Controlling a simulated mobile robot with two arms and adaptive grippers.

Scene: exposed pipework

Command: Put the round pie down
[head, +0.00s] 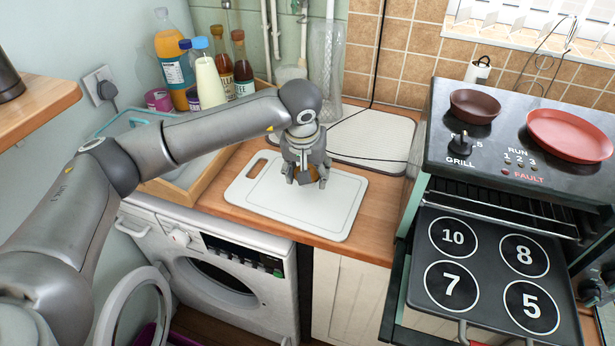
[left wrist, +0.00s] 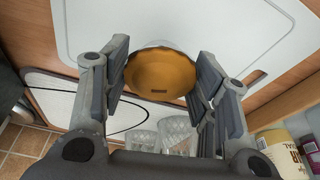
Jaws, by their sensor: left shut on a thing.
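The round pie (left wrist: 162,72) is golden brown and sits between the fingers of my left gripper (left wrist: 163,82) in the left wrist view. In the head view my left gripper (head: 307,180) points down over the white chopping board (head: 262,195), shut on the pie. Only a small brown part of the pie shows there between the fingers. The board lies flat on the wooden counter and is otherwise bare. I cannot tell whether the pie touches the board. My right gripper is in neither view.
A crate of bottles (head: 205,75) stands at the back left. A pale mat (head: 375,140) with a black cable lies behind the board. The cooker at right holds a brown bowl (head: 475,105), a red plate (head: 570,135) and a numbered tray (head: 490,265). The washing machine door hangs open.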

